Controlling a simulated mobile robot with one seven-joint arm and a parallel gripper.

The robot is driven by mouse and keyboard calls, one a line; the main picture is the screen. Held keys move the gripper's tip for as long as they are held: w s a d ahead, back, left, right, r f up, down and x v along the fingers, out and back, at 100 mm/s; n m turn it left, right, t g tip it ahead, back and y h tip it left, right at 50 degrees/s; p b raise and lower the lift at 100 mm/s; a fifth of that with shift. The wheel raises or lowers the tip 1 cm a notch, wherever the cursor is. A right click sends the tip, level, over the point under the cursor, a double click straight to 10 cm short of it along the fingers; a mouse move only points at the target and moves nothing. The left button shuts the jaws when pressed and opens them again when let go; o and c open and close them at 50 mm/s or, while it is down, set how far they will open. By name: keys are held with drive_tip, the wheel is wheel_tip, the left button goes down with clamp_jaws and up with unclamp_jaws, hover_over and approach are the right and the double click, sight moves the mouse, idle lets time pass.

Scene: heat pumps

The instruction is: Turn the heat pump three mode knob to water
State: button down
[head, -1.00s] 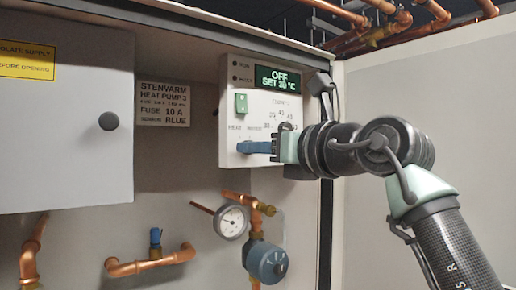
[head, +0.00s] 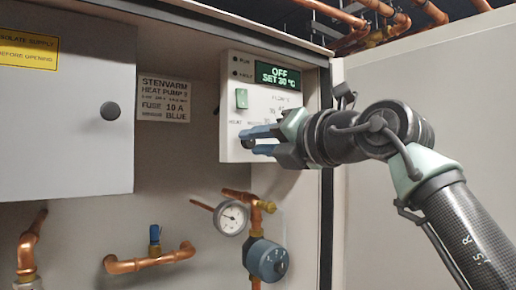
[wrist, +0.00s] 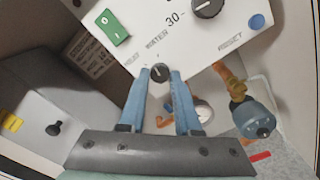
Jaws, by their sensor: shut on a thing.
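The heat pump three control panel (head: 232,110) is a white box with a dark display (head: 278,77) reading OFF, SET 30 °C. My gripper (head: 246,139) is at the panel's lower left, its blue fingers pointing into the panel. In the wrist view my gripper (wrist: 160,76) is shut on the small dark mode knob (wrist: 159,71), one fingertip on each side. The HEAT label is left of the knob and the WATER label is above it. The knob's pointer direction is too small to tell.
A green switch (wrist: 113,28), a larger dark dial (wrist: 207,5) near the number 30 and a blue RESET button (wrist: 257,21) share the panel. Copper pipes, a gauge (head: 232,217) and a blue-grey pump (head: 266,259) lie below. A grey cabinet door (head: 65,120) stands left.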

drive_tip(key=shift+m+b, duration=0.65)
drive_tip(key=shift+m, duration=1.35)
drive_tip(key=shift+r, duration=0.1)
drive_tip(key=c, duration=0.6)
unclamp_jaws()
drive_tip(key=shift+s+d+f+b, duration=0.2)
drive_tip(key=shift+s+d+b, duration=0.15)
drive_tip(key=shift+b, duration=0.1)
drive_tip(key=b+v, duration=0.5)
drive_tip(key=v, duration=0.7)
drive_tip(key=shift+r+b, duration=0.15)
drive_tip(key=shift+b, duration=0.2)
